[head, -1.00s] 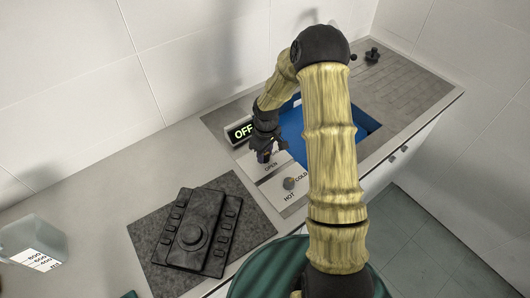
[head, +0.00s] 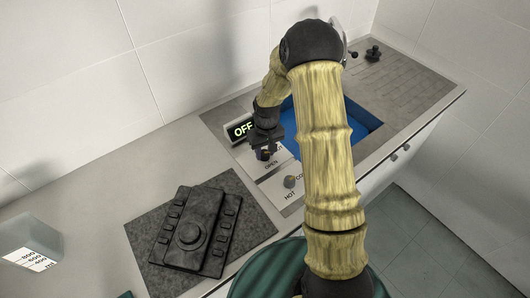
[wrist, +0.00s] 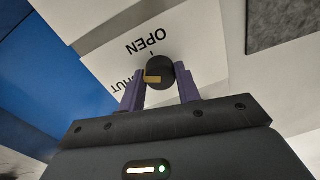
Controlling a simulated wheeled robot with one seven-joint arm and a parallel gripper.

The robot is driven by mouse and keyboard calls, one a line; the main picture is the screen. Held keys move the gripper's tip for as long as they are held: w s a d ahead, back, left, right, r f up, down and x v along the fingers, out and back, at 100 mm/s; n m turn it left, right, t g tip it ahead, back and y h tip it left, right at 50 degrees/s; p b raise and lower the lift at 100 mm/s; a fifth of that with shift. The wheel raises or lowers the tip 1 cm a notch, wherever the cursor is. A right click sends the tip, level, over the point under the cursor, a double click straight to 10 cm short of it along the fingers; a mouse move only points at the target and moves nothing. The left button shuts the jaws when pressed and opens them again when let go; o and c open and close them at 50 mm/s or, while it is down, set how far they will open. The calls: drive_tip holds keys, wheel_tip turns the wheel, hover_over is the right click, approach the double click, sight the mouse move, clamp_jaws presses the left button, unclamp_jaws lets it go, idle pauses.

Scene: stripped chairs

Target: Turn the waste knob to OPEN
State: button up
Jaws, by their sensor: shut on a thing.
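The waste knob (wrist: 158,66) is a dark round knob on a white label panel (wrist: 205,35). Its orange pointer stripe points left in the wrist view, towards the SHUT side and off the small tick by the word OPEN (wrist: 146,41). The word SHUT (wrist: 128,86) is partly covered by a finger. My gripper (wrist: 160,80) is shut on the knob, one purple finger on each side. In the head view my gripper (head: 266,153) is over the panel beside OPEN, and the knob is mostly hidden under it.
A display reading OFF (head: 241,130) stands just behind my gripper. The blue sink basin (head: 362,122) lies to the right, partly behind my arm. A HOT/COLD knob (head: 290,182) is close in front. A black button panel (head: 195,232) and a clear measuring jug (head: 30,243) are at left.

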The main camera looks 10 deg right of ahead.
sight(266, 154)
drive_tip(key=m+b, duration=0.1)
drive_tip(key=m, duration=0.5)
drive_tip(key=shift+m, duration=0.3)
drive_tip(key=m, duration=0.6)
drive_tip(key=shift+a, duration=0.1)
drive_tip(key=o, duration=1)
drive_tip(key=shift+r, duration=0.15)
drive_tip(key=r, duration=0.5)
drive_tip(key=r+b, duration=0.1)
drive_tip(key=r, duration=0.5)
drive_tip(key=r+b, duration=0.1)
drive_tip(key=r, duration=0.5)
drive_tip(key=shift+s+d+r, duration=0.1)
drive_tip(key=shift+s+d, duration=0.1)
drive_tip(key=shift+s, duration=0.1)
drive_tip(key=s+f+n+t, duration=0.1)
drive_tip(key=s+n, duration=0.2)
drive_tip(key=s, duration=0.3)
drive_tip(key=s+f+n, duration=0.1)
drive_tip(key=s+n, duration=0.3)
drive_tip(key=s, duration=0.2)
drive_tip(key=s+f+n+t, duration=0.1)
drive_tip(key=s+n, duration=0.2)
drive_tip(key=s, duration=0.3)
drive_tip(key=shift+s+a+f+t, duration=0.1)
drive_tip(key=shift+s+f+t, duration=0.15)
drive_tip(key=shift+s+t, duration=0.1)
